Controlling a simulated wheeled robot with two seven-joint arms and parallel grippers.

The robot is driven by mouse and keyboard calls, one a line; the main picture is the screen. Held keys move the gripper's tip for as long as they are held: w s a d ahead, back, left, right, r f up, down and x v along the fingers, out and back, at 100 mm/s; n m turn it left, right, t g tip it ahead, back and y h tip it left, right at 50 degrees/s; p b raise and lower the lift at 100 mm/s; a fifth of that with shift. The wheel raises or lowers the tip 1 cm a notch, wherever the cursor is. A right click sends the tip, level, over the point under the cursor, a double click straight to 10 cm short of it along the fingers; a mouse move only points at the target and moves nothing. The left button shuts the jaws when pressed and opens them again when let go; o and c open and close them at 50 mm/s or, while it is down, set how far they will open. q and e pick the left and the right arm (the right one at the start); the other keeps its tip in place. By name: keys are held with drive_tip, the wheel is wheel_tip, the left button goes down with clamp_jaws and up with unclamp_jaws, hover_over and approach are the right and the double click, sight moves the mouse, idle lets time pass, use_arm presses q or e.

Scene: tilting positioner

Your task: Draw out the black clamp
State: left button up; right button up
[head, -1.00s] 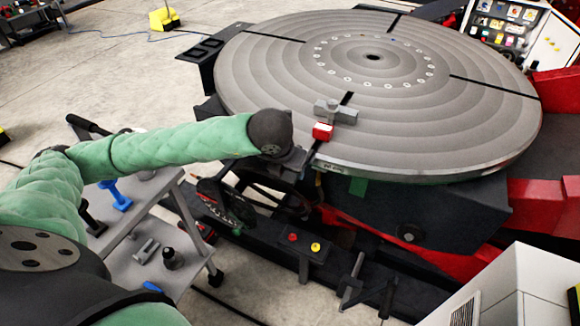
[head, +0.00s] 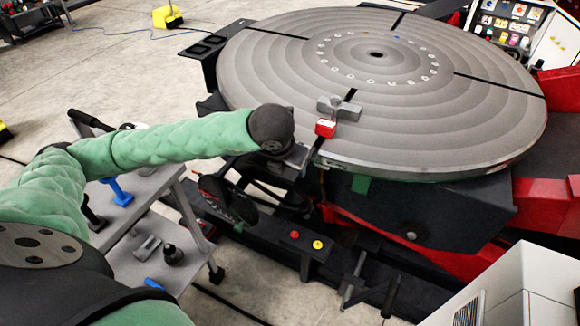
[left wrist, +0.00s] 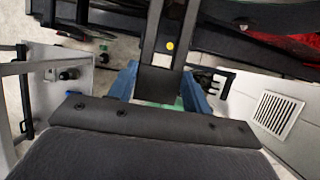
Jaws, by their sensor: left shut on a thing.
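My left gripper (head: 298,156) is at the near rim of the large round grey table (head: 450,130). In the left wrist view its blue fingers (left wrist: 195,95) are shut on a black forked piece, which I take to be the black clamp (left wrist: 158,84). The clamp's two dark arms reach away from the fingers with a gap between them. In the head view the clamp is mostly hidden by the gripper and cannot be told clearly from the dark slot at the rim. My right gripper is not in view.
A red block (head: 325,128) and a grey T-shaped piece (head: 340,107) sit on the table close to my gripper. A cart at left carries a blue piece (head: 116,192) and small parts. A black box with red and yellow buttons (head: 306,242) stands below.

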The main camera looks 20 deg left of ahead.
use_arm(q)
drive_tip(key=shift+r, duration=0.2)
drive_tip(key=shift+r+p, duration=0.7)
drive_tip(key=shift+r, duration=2.7)
